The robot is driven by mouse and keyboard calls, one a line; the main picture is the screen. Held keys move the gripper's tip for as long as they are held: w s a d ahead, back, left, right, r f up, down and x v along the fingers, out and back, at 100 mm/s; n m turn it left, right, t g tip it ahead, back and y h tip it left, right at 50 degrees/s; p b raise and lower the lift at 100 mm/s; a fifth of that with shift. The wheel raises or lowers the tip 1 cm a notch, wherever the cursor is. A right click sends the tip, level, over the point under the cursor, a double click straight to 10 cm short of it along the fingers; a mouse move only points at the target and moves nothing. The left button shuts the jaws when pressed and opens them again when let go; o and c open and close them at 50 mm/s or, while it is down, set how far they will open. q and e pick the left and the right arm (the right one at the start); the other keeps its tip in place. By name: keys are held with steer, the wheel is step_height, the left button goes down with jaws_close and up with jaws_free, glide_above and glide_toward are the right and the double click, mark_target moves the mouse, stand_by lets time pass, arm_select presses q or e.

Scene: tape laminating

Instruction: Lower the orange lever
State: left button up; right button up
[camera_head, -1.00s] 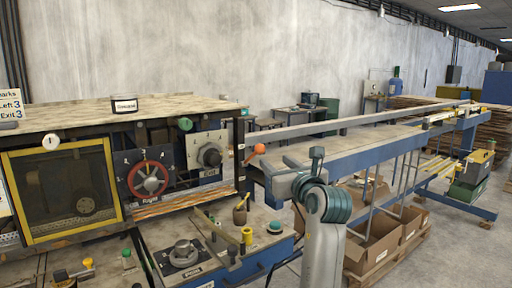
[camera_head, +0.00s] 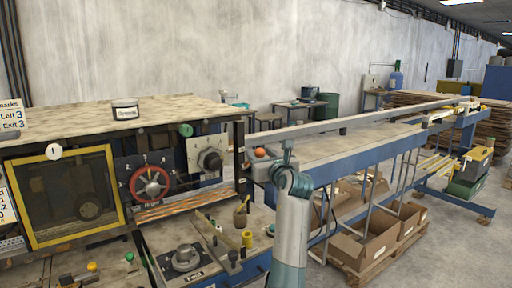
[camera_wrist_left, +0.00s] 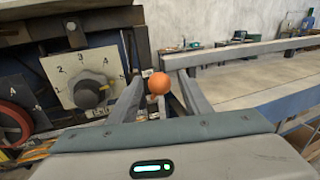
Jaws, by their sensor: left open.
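The orange lever's round knob (camera_head: 260,153) shows at the right end of the machine, beside the near end of the long rail. In the left wrist view the knob (camera_wrist_left: 158,83) sits in the gap between my fingers; I cannot tell whether either finger touches it. The lever's shaft is mostly hidden. My left gripper (camera_wrist_left: 160,77) is open, with one finger on each side of the knob. In the head view my left wrist stands just right of the knob, and the fingers are hard to make out. My right gripper is not in view.
A grey dial (camera_head: 211,159) on a numbered plate and a red handwheel (camera_head: 150,183) are left of the lever. The long rail (camera_head: 350,124) and blue-edged conveyor run right and back. Cardboard boxes (camera_head: 365,240) stand below. A lower panel holds knobs and small levers.

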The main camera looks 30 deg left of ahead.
arm_select(q)
steer(key=shift+p+x, duration=0.45)
steer(key=shift+x, duration=1.65)
jaws_close()
